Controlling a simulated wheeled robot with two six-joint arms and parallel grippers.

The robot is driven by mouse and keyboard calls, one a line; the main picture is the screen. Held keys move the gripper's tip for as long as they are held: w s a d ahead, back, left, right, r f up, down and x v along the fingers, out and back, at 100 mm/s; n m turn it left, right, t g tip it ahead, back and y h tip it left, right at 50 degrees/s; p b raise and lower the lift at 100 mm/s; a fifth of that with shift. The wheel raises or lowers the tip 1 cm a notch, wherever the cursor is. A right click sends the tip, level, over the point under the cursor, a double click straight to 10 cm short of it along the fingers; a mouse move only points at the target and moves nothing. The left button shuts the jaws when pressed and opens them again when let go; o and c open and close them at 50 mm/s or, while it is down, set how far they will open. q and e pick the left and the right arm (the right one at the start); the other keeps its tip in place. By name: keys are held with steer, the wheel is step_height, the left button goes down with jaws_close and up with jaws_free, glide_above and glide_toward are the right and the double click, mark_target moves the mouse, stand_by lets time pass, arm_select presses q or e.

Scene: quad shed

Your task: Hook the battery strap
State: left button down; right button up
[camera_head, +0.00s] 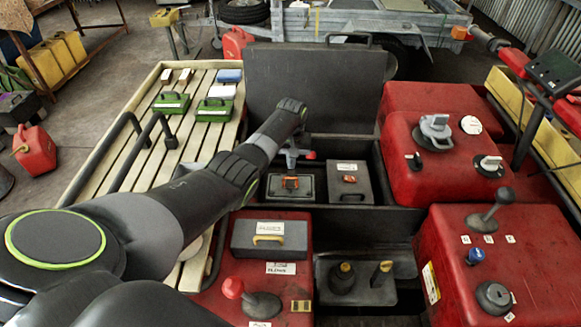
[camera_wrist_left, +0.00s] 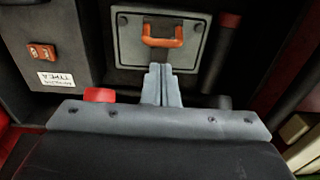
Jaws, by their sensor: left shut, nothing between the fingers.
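My left gripper (camera_head: 291,163) reaches from the left over the open compartment, its fingers shut and empty. In the left wrist view its fingertips (camera_wrist_left: 159,70) point at the near edge of a grey plate-topped battery-like box (camera_wrist_left: 130,40). An orange handle-like loop (camera_wrist_left: 163,35) stands on that box, just beyond the fingertips and apparently apart from them. In the head view the box (camera_head: 275,190) and loop (camera_head: 290,183) lie just below the gripper. I cannot make out a separate strap for certain; a dark cylindrical piece (camera_wrist_left: 217,55) runs beside the box. My right gripper is out of view.
A grey labelled box (camera_head: 349,188) with an orange-red clip sits right beside the plate-topped box. A raised dark lid (camera_head: 315,85) stands behind. Red bodywork (camera_head: 440,150) borders the right. A slatted rack (camera_head: 150,155) holding small cases lies left.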

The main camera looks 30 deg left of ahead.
mark_target(290, 187)
arm_select(q)
steer(key=shift+s+d+f, duration=0.15)
steer(key=shift+s+f, duration=0.35)
steer(key=shift+f, duration=0.35)
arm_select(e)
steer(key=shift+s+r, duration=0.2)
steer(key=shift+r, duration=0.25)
